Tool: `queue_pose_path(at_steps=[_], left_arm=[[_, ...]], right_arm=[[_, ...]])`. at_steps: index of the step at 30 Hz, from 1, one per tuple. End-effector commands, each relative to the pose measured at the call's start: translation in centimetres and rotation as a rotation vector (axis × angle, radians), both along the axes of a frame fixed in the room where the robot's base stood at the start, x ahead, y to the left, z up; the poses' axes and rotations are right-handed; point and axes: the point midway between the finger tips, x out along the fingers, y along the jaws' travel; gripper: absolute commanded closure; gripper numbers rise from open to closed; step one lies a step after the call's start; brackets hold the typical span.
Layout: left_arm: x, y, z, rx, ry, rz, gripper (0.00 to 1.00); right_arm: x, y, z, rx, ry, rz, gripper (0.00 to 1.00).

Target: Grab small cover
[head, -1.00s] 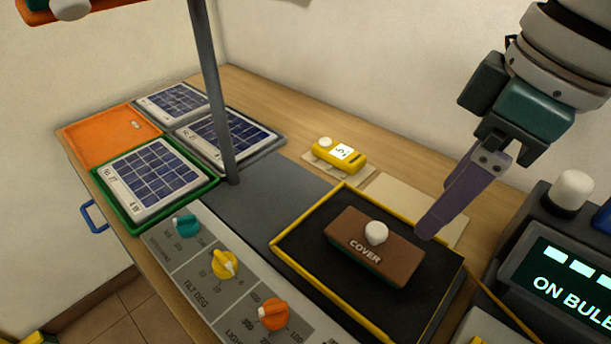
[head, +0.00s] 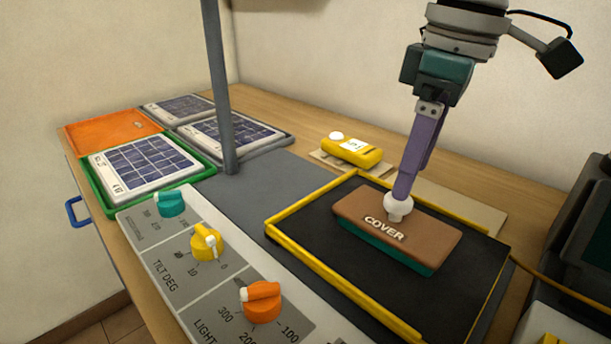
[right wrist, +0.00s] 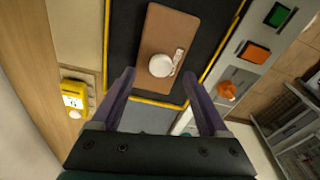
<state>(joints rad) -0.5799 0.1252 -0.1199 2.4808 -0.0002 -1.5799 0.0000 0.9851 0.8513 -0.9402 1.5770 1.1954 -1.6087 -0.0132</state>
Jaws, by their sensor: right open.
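The small cover (head: 425,236) is a brown block with a dark green underside, the word COVER and a white knob (head: 398,207) on top. It lies on the black yellow-edged tray (head: 330,270). My right gripper (head: 402,196) points down, its purple fingers at the knob in the head view. In the right wrist view the fingers (right wrist: 160,85) are spread apart, and the cover (right wrist: 166,32) with its knob (right wrist: 161,65) shows beyond and between the tips. I cannot tell whether the fingers touch the knob. My left gripper is not in view.
A grey post (head: 219,90) rises left of the tray. The knob panel (head: 180,265) lies in front of it. Solar panels (head: 152,164) sit at the left, and a yellow meter (head: 352,151) lies behind the tray. A dark display unit (head: 590,230) stands at the right.

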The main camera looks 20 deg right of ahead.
Motion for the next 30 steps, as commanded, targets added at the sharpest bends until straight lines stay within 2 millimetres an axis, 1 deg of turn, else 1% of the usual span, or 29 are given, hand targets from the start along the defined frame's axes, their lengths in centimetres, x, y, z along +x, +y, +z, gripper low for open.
queue_pose_path(at_steps=[3, 7, 10, 16, 17, 30], left_arm=[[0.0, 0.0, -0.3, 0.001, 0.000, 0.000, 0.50], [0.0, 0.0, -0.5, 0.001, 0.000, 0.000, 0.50], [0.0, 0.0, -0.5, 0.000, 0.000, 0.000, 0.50], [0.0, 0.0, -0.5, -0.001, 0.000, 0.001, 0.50], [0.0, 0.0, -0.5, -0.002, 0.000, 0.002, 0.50], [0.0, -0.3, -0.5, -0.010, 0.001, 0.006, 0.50]], right_arm=[[0.3, 0.4, -2.1, 0.001, 0.003, 0.000, 0.22], [0.5, 0.5, -3.8, -0.001, 0.003, 0.000, 0.22], [0.6, 0.5, -4.3, 0.000, 0.000, 0.001, 0.22], [0.6, 0.5, -4.3, -0.001, -0.001, 0.002, 0.22], [0.6, 0.5, -4.3, -0.001, -0.001, 0.001, 0.25], [0.6, 0.5, -4.3, -0.001, -0.001, 0.001, 0.74]])
